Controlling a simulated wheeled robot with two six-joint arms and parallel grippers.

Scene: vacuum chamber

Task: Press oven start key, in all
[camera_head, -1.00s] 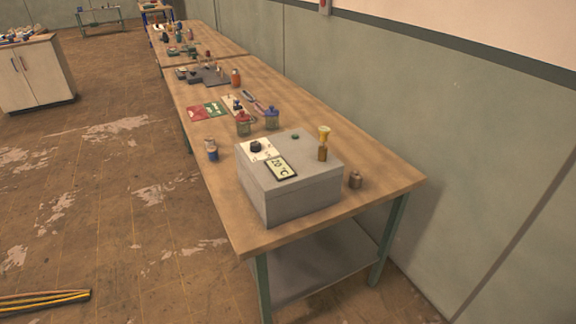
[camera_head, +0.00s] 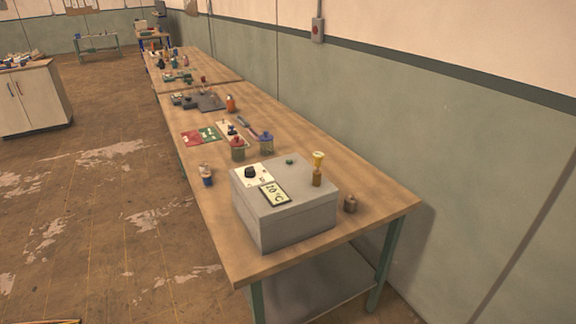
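A grey box-shaped oven (camera_head: 290,224) stands on the near end of the long wooden table. Its top carries a display (camera_head: 274,194) reading "20 °C", a black knob (camera_head: 250,172) on a white plate, and a small green button (camera_head: 290,161) near the back edge. The button may be the start key; no label on it is legible. A brass fitting with a yellow top (camera_head: 317,168) stands at the oven's right side. Neither of my grippers is in view.
The table (camera_head: 385,205) runs along the green wall. Behind the oven are a red jar (camera_head: 238,149), a blue jar (camera_head: 266,143) and red and green cards (camera_head: 200,135). A small bottle (camera_head: 206,174) stands left, a brass weight (camera_head: 350,204) right. The floor at left is mostly clear.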

